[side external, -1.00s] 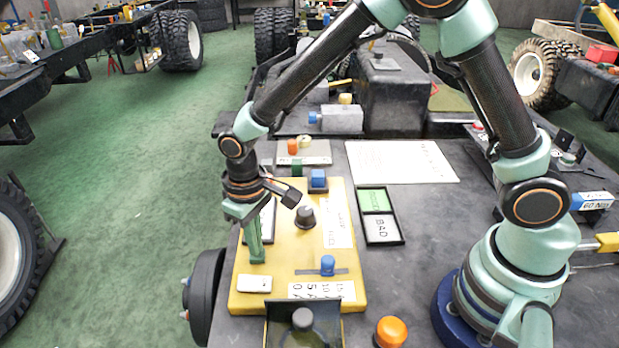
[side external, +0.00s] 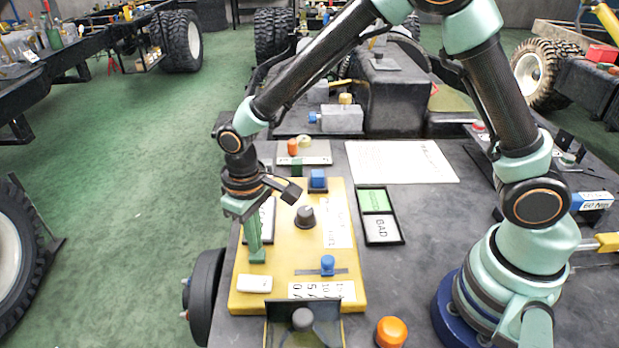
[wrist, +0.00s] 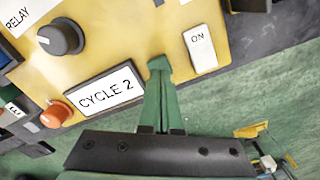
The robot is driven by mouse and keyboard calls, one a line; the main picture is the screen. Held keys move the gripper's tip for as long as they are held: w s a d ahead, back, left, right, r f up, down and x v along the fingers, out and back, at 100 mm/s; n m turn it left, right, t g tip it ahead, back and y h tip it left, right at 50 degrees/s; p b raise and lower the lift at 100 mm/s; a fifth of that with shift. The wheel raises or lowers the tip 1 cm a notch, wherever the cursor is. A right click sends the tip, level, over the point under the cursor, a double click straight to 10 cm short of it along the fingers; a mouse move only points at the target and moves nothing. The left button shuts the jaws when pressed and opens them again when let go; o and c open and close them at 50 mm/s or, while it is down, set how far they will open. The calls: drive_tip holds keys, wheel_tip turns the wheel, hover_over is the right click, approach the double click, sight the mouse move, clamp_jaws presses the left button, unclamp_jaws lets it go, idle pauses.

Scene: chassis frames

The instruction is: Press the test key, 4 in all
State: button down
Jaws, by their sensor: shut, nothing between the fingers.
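The yellow panel (side external: 345,285) lies on the dark bench and bears the controls. It also shows in the wrist view (wrist: 110,45). My gripper (side external: 257,259) is shut and empty, pointing down at the panel's left side. In the wrist view its fingertips (wrist: 159,65) are between a display reading "CYCLE 2" (wrist: 105,93) and a white key marked "ON" (wrist: 201,49). The fingertips are apart from that key, which also shows in the side view (side external: 254,284). I cannot tell whether they touch the panel. An orange button (wrist: 56,114) is beyond the display. No "TEST" label is readable.
A dark knob (side external: 305,217), a blue slider (side external: 327,265) and a blue switch (side external: 318,179) stand up from the panel. A tray (side external: 380,217) with green and "BAD" halves lies to the right. An orange dome (side external: 391,332) is near the front.

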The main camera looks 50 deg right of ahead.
drive_tip(key=shift+f, duration=0.9)
drive_tip(key=shift+r, duration=1.1)
drive_tip(key=shift+f, duration=0.65)
drive_tip(key=shift+f, duration=0.45)
drive_tip(key=shift+r, duration=1.1)
